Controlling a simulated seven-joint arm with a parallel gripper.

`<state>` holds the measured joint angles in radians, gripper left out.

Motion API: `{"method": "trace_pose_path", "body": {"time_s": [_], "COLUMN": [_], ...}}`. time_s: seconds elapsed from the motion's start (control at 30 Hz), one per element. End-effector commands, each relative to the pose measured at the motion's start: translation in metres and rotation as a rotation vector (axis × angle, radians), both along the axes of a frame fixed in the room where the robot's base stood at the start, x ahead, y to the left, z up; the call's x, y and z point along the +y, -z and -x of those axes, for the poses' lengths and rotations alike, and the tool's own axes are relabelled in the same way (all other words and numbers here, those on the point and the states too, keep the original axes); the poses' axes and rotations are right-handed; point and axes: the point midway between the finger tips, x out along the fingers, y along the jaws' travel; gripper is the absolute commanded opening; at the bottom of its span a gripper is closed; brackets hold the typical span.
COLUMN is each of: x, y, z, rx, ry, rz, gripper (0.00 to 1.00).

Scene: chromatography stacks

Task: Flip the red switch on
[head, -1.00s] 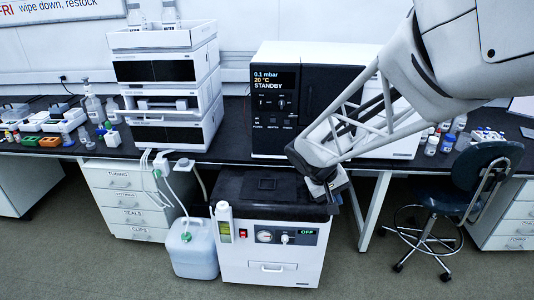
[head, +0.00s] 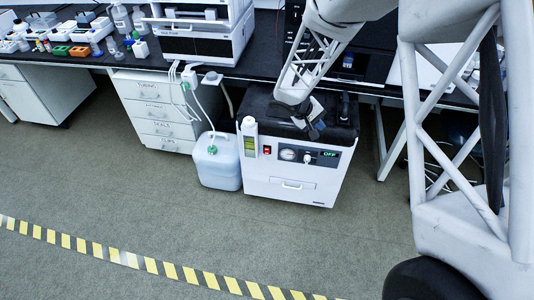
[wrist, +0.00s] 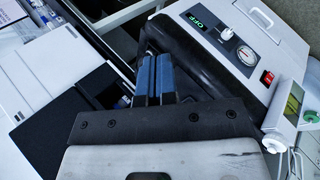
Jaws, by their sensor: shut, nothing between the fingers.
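The red switch (head: 267,150) is on the front panel of the white pump unit (head: 262,185), left of the round gauge (head: 288,155). The panel's display (head: 329,155) reads OFF in green. In the wrist view the red switch (wrist: 267,77) shows at the right, beyond the gauge (wrist: 246,55). My gripper (head: 316,131) is at the front of the unit's black top, above the panel and to the right of the switch. Its blue-padded fingers (wrist: 156,72) are shut together and empty, apart from the switch. Contact with the unit cannot be told.
A light-blue jug (head: 217,168) with tubing stands left of the unit. The dark bench (head: 110,60) runs behind. The floor (head: 240,240) in front is clear.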

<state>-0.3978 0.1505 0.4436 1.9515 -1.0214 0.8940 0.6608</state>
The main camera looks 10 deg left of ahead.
Motion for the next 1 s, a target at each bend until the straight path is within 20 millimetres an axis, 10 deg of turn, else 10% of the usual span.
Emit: {"method": "trace_pose_path", "body": {"time_s": [1.0], "x": [0.138], "y": [0.222], "z": [-0.048], "rx": [-0.036], "ry": [-0.354], "rz": [0.155], "gripper": [0.0]}}
